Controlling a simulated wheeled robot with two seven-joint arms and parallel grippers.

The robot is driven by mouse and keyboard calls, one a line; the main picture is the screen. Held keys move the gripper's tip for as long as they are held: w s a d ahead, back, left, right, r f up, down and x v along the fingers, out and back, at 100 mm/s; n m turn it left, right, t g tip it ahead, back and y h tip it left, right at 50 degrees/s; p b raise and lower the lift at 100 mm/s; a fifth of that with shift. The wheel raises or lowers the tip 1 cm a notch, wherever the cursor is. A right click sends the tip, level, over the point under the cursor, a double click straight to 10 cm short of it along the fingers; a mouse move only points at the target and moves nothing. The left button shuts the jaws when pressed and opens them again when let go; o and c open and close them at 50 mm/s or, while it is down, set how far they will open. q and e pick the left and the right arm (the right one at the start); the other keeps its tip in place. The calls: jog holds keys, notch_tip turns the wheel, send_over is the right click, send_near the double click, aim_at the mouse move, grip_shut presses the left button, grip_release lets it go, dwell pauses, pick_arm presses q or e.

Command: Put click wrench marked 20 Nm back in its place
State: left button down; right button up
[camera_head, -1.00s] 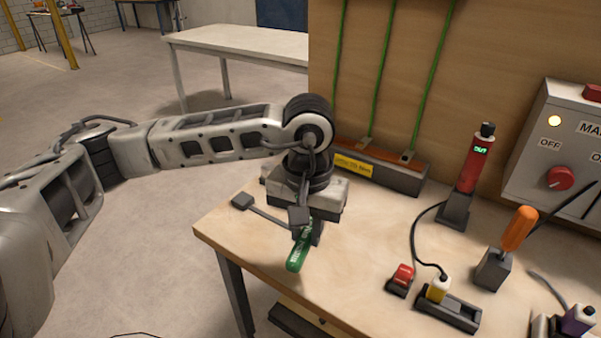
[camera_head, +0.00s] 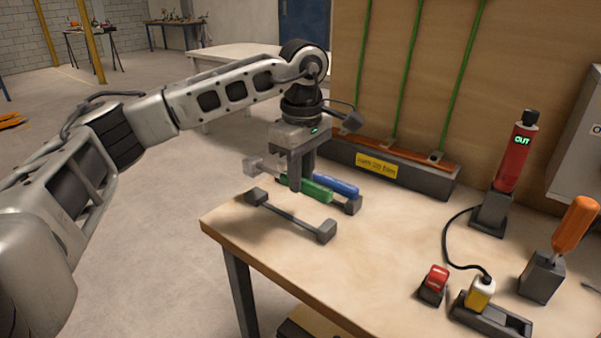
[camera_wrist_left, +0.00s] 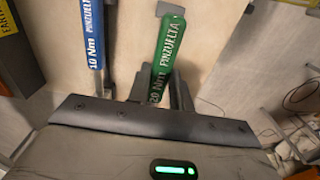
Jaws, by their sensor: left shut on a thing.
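The green click wrench (camera_head: 318,190) is held by my left gripper (camera_head: 296,186), whose fingers are shut on it. In the left wrist view the green wrench (camera_wrist_left: 168,48) reads 20 Nm and sits between the fingers (camera_wrist_left: 160,90). A blue wrench (camera_head: 336,183) lies just behind it; in the left wrist view this blue wrench (camera_wrist_left: 92,38) reads 10 Nm. A low rack (camera_head: 290,218) with two dark end blocks stands bare on the table in front of the green wrench. My right gripper is not in view.
A dark rail with a yellow label (camera_head: 376,165) runs along the back board. A red device (camera_head: 513,155) reading OUT, an orange-handled tool (camera_head: 574,228), and small red (camera_head: 436,278) and yellow (camera_head: 480,292) parts stand at the right. The table's middle is clear.

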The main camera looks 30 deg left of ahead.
aim_at(302, 193)
pick_arm(q)
jog(key=shift+f+b, duration=0.85)
jog(key=shift+f, duration=0.35)
jog(key=shift+f+b, duration=0.45)
jog(key=shift+f, duration=0.55)
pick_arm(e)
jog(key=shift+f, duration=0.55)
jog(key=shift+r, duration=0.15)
pick_arm(q)
jog(key=shift+f, duration=0.4)
jog(key=c, duration=0.7)
grip_release()
